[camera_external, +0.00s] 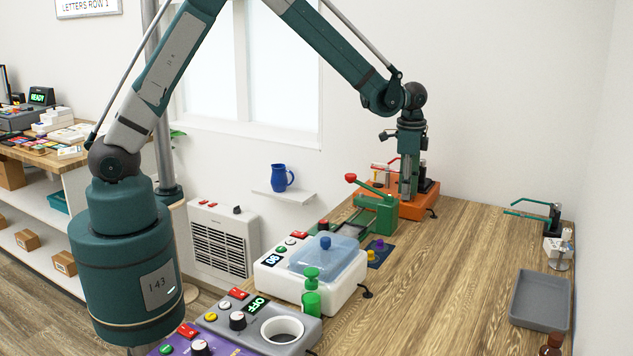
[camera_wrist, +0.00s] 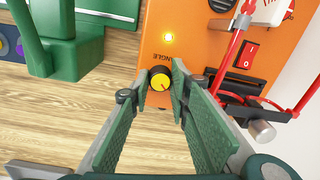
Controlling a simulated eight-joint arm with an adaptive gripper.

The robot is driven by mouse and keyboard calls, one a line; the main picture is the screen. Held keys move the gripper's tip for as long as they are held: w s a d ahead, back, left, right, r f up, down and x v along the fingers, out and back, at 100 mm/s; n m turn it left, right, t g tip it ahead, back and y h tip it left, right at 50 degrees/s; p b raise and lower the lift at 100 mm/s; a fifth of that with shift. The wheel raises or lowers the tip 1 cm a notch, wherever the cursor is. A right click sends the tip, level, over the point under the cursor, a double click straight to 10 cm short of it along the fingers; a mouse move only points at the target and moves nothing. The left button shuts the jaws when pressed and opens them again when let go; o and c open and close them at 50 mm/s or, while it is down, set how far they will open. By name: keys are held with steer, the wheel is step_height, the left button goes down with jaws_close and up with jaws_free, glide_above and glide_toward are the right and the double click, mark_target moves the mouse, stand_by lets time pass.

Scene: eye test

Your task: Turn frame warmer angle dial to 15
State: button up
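The angle dial (camera_wrist: 160,82) is a small black knob with a yellow face and a dark pointer mark pointing down to the right. It sits on the orange frame warmer (camera_wrist: 185,22) beside the printed word ANGLE. No number for it can be read. My gripper (camera_wrist: 160,88) reaches down with one green finger on each side of the dial. The gap at the fingertips is about the dial's width; whether they press on it I cannot tell. In the camera_external view my gripper (camera_external: 408,190) is over the orange warmer (camera_external: 418,207), hiding the dial.
A green press (camera_external: 376,213) stands beside the warmer. A grey tray (camera_external: 540,299) lies at right; the table's middle is clear.

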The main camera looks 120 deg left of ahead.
steer(key=o, duration=0.4)
steer(key=shift+c, duration=0.2)
steer(key=shift+r, duration=0.1)
step_height(320, 180, up, 12)
steer(key=shift+d, duration=0.2)
stand_by(0.3)
stand_by(0.5)
